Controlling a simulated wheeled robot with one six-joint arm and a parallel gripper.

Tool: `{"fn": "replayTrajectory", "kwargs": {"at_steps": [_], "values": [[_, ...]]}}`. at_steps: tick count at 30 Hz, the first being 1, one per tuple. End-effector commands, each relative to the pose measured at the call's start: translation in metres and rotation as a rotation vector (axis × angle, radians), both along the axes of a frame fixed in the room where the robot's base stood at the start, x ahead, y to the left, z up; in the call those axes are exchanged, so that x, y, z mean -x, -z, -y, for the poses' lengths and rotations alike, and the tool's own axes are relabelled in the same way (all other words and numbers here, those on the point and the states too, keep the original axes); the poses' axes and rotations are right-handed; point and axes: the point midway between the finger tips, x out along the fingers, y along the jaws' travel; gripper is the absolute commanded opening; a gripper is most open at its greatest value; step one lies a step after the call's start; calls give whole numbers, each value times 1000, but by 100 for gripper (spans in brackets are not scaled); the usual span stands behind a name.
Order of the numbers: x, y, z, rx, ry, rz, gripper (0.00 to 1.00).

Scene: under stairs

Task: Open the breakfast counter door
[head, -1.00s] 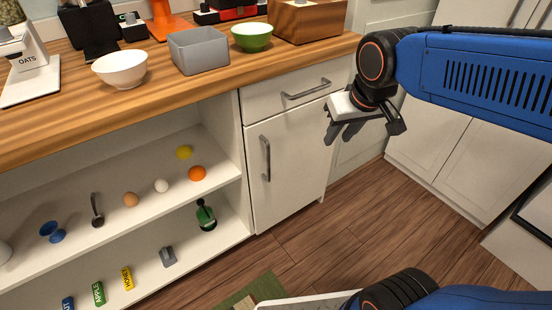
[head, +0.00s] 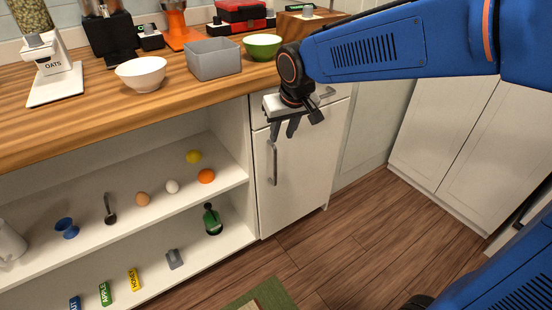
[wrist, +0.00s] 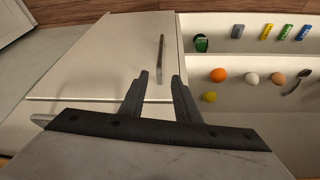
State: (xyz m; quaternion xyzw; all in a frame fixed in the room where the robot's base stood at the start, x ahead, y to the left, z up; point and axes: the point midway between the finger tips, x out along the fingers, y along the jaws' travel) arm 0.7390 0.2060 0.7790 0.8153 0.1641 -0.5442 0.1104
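The breakfast counter door (head: 305,180) is a white panel below a drawer, right of the open shelves, and it is shut. Its grey vertical bar handle (head: 272,163) is near the door's left edge. My gripper (head: 283,134) is in front of the drawer and the top of the door, just above the handle, with its fingers pointing down. In the wrist view the two fingers (wrist: 158,80) are apart with nothing between them. The handle (wrist: 160,54) lies beyond the fingertips there, and the door (wrist: 110,55) fills the area to the left.
The drawer handle (head: 326,93) is partly hidden by my gripper. Open shelves (head: 130,185) on the left hold several small items. The wooden counter (head: 110,107) bears a white bowl (head: 141,73), a grey bin (head: 212,58) and a green bowl (head: 263,46). The floor (head: 335,235) before the door is clear.

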Motion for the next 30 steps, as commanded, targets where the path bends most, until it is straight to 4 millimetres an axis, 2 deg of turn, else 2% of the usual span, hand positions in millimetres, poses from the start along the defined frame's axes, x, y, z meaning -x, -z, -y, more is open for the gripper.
{"fn": "replayTrajectory", "kwargs": {"at_steps": [21,30], "values": [[-43,116,-18,3,-1,-3,29],[-53,140,-21,1,0,-2,29]]}}
